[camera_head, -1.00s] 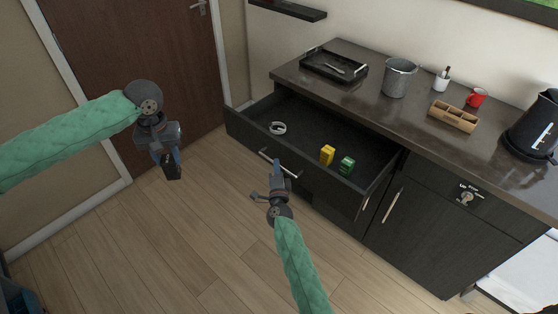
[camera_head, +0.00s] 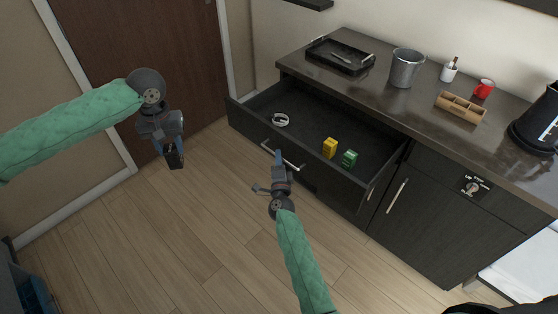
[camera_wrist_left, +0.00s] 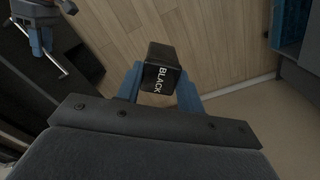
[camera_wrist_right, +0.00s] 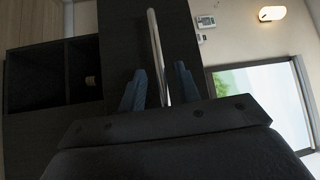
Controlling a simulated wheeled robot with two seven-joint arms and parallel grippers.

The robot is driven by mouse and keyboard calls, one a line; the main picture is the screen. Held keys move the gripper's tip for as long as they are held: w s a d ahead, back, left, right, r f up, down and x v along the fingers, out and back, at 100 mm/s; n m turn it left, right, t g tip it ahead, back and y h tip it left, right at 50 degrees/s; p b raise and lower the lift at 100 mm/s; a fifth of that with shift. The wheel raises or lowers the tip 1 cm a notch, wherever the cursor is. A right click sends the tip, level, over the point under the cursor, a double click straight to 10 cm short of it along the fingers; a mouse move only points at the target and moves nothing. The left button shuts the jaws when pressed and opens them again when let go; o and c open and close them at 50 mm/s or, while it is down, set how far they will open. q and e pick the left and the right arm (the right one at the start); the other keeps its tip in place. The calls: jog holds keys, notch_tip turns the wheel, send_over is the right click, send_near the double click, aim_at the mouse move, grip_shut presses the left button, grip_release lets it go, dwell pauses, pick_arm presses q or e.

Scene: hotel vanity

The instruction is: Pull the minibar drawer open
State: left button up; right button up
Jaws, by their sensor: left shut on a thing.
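The dark minibar drawer (camera_head: 248,112) stands well out from the cabinet, its inside showing. Its silver bar handle (camera_head: 292,164) is on the front face. My right gripper (camera_head: 279,158) is at this handle. In the right wrist view the handle (camera_wrist_right: 156,45) runs between its two fingers (camera_wrist_right: 160,88), with gaps showing on both sides, so it looks open around the bar. My left gripper (camera_head: 174,156) is away to the left over the floor, shut on a small black box (camera_wrist_left: 163,77) marked "BLACK".
In the drawer lie a pale round item (camera_head: 280,120), a yellow box (camera_head: 330,147) and a green box (camera_head: 350,158). The counter (camera_head: 375,85) holds a tray (camera_head: 318,51), bucket (camera_head: 406,68), wooden organizer (camera_head: 461,106), red mug (camera_head: 484,88) and kettle (camera_head: 538,128). Floor before the drawer is clear.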

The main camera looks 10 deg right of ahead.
jog(key=s+f, duration=0.1)
jog(key=s, duration=0.6)
jog(key=shift+s+a, duration=0.2)
jog(key=shift+a, duration=0.25)
